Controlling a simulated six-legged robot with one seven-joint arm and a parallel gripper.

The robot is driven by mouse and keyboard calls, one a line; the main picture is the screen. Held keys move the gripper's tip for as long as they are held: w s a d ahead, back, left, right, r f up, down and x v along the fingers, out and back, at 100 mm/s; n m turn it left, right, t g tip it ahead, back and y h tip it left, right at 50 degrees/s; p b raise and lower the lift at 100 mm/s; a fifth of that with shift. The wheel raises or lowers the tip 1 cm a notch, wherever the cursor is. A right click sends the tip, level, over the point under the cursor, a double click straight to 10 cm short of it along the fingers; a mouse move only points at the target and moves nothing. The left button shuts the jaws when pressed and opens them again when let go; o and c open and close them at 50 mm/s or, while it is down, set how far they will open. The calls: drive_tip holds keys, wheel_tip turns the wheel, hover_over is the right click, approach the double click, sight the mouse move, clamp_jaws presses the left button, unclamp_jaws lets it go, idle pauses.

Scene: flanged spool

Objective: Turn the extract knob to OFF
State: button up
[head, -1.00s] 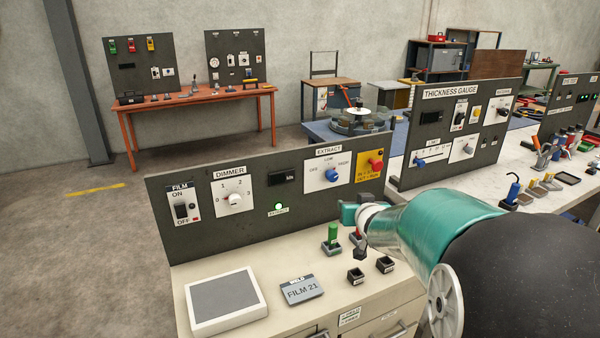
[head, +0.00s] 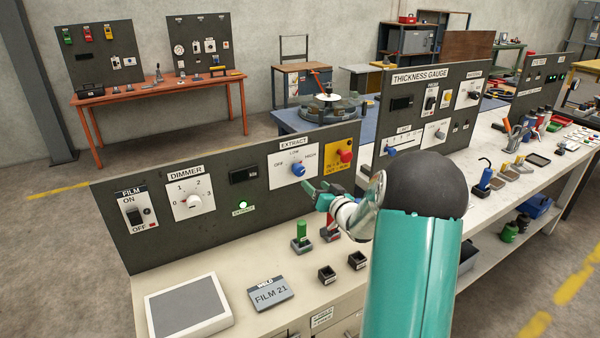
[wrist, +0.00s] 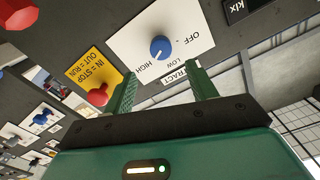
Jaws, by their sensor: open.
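The extract knob (head: 298,169) is a blue dial on a white plate on the dark panel, with OFF left, LOW at the top and HIGH right. In the wrist view the knob (wrist: 161,47) appears inverted, beyond the fingertips and roughly between them. Its small pale mark seems to face the HIGH–LOW side, but the exact setting is hard to read. My gripper (head: 312,193) is open and empty, in front of the panel, below and right of the knob. In the wrist view both green fingers of the gripper (wrist: 162,76) stand apart, clear of the knob.
A red stop button on a yellow plate (head: 344,156) sits just right of the extract plate. A dimmer dial (head: 194,201) and a film switch (head: 135,216) are further left. A green-topped part (head: 302,234) and small black holders stand on the bench below.

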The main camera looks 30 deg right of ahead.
sight(301, 171)
drive_tip(key=w, duration=0.9)
drive_tip(key=shift+w+d+r, duration=0.15)
drive_tip(key=shift+d, duration=0.1)
drive_tip(key=c, duration=1)
